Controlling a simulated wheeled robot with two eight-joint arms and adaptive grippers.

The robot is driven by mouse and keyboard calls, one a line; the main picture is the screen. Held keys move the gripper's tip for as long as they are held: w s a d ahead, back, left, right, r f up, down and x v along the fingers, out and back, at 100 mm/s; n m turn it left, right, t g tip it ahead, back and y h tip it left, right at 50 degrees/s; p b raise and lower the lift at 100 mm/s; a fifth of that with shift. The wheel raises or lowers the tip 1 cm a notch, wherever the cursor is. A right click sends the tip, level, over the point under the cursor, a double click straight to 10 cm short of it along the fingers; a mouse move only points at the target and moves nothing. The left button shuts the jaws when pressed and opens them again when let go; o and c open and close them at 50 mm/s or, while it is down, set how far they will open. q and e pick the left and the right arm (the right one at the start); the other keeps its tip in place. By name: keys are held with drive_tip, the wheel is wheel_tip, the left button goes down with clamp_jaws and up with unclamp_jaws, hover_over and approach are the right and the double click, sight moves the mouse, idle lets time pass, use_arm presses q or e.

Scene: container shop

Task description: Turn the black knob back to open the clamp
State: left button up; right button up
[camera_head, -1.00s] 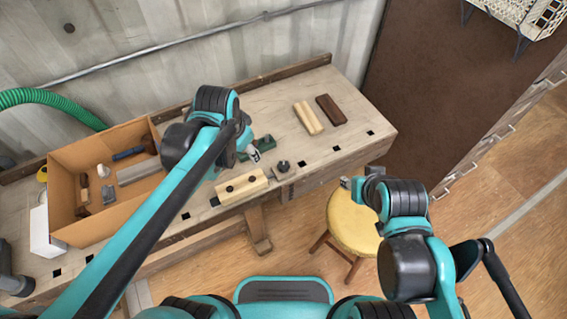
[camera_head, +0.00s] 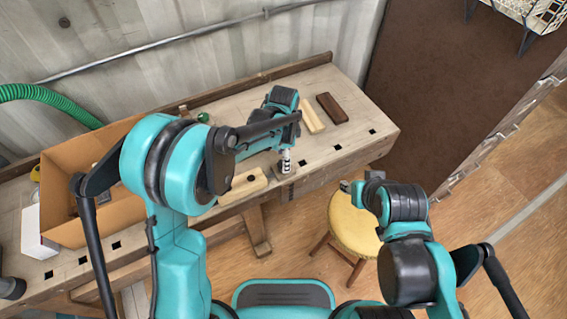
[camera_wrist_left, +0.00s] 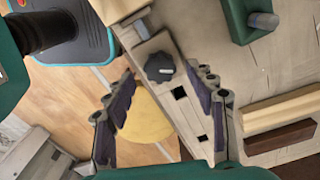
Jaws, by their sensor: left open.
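The black knob (camera_wrist_left: 159,67) sits on a grey metal block of the clamp (camera_wrist_left: 150,45) at the front edge of the bench, upper middle of the left wrist view. My left gripper (camera_wrist_left: 158,76) is open, with its two fingers spread on either side of the knob in that view. I cannot tell how far above the knob the fingertips are. In the head view my left gripper (camera_head: 286,162) hangs over the knob and hides it. A pale wooden block (camera_head: 243,186) lies just left of it. My right gripper (camera_head: 346,186) is away from the bench, above the stool; its fingers are too small to judge.
A pale wood bar (camera_head: 312,117) and a dark one (camera_head: 332,108) lie behind the clamp. A green tool (camera_wrist_left: 250,14) is near the clamp. A cardboard box (camera_head: 115,212) stands on the left of the bench. A yellow stool (camera_head: 353,222) stands in front.

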use_arm(q)
drive_tip(key=shift+f, duration=1.1)
drive_tip(key=c, duration=1.2)
drive_tip(key=shift+o, duration=0.2)
